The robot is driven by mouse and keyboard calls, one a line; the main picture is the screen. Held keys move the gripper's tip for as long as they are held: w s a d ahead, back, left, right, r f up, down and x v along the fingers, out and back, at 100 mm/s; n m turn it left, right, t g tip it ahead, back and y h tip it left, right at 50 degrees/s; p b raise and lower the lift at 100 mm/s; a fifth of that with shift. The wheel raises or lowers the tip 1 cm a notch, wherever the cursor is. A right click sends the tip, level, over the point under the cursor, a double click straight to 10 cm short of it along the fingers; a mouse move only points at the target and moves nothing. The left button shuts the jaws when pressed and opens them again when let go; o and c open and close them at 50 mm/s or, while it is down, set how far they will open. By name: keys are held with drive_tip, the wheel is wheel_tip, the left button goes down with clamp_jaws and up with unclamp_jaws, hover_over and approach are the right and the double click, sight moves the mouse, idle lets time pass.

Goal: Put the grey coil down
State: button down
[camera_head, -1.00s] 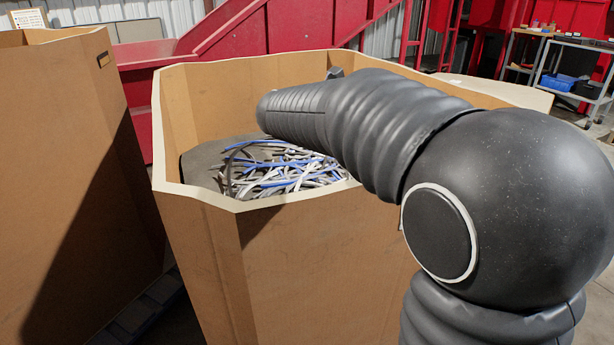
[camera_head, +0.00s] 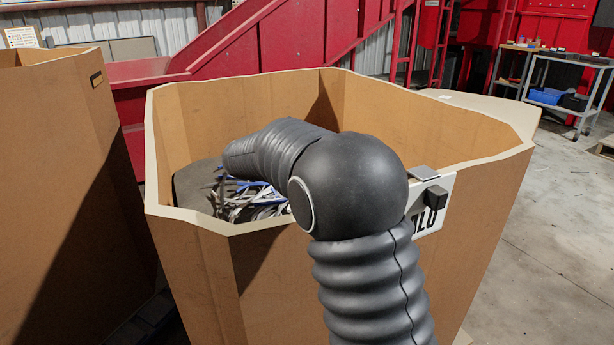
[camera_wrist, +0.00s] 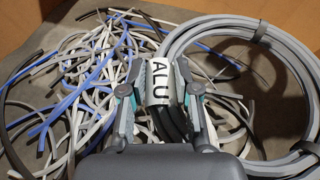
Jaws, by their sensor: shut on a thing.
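The grey coil (camera_wrist: 290,62), a ring of grey cable with black ties, fills the right of the wrist view. In the head view my arm reaches over the bin's rim, and the gripper and coil are hidden.
Loose grey, white, black and blue cable strips (camera_wrist: 75,85) lie left of the coil; they also show in the head view (camera_head: 240,200). A white sign (camera_head: 430,212) hangs on the bin's rim behind my arm. A second bin (camera_head: 65,180) stands at left. Open floor is at right.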

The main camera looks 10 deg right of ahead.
drive_tip(key=shift+f, duration=1.9)
drive_tip(key=shift+f, duration=0.1)
drive_tip(key=shift+f, duration=0.35)
drive_tip(key=shift+f, duration=0.2)
drive_tip(key=c, duration=0.8)
unclamp_jaws()
drive_tip(key=shift+c, duration=0.2)
